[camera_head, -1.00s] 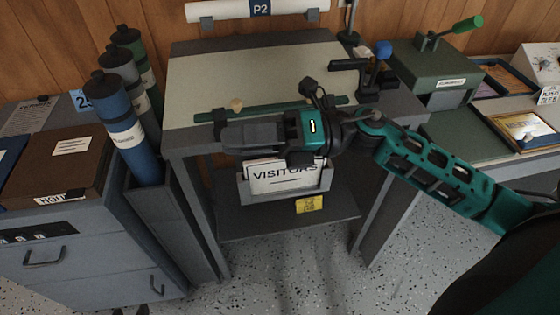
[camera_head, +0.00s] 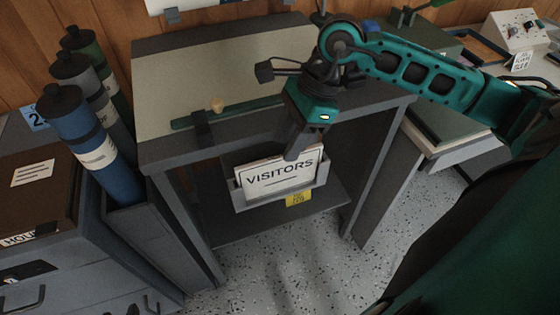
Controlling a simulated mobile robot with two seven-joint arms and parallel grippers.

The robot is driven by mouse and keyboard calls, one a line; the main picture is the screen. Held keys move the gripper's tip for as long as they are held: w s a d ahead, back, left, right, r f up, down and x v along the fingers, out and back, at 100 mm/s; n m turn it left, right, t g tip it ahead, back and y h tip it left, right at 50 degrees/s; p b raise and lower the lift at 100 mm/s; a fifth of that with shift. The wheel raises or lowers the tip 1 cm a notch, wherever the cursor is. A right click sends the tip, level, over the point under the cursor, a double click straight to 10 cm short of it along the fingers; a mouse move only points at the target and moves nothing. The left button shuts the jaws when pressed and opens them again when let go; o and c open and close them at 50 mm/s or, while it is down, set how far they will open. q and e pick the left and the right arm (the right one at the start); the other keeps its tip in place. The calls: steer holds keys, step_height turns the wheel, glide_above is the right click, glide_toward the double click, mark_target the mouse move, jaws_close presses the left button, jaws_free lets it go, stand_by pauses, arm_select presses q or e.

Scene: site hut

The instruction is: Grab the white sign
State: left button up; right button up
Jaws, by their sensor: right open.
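The white sign (camera_head: 270,187) reads "VISITORS" and stands upright, leaning slightly, in a shallow grey holder (camera_head: 320,180) under the front of the drafting table. My right gripper (camera_head: 294,154) points down at the sign's top edge, right of its middle. Its dark fingers are open and overlap the top of the sign in the picture. I cannot tell whether they touch it or straddle it. The holder's front hides the bottom of the sign. My left gripper is out of view.
The drafting table (camera_head: 190,75) overhangs the holder. A yellow tag (camera_head: 298,198) is on the holder's front. Blue, grey and green tubes (camera_head: 82,130) stand in a bin at left, beside a cabinet with a brown box (camera_head: 35,180). A bench is at right.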

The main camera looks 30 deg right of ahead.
mark_target(280, 156)
steer(key=x, duration=0.5)
steer(key=shift+w+d+f, duration=0.15)
steer(key=shift+w+f, duration=0.05)
steer(key=shift+f, duration=0.2)
steer(key=shift+c, duration=0.2)
jaws_close()
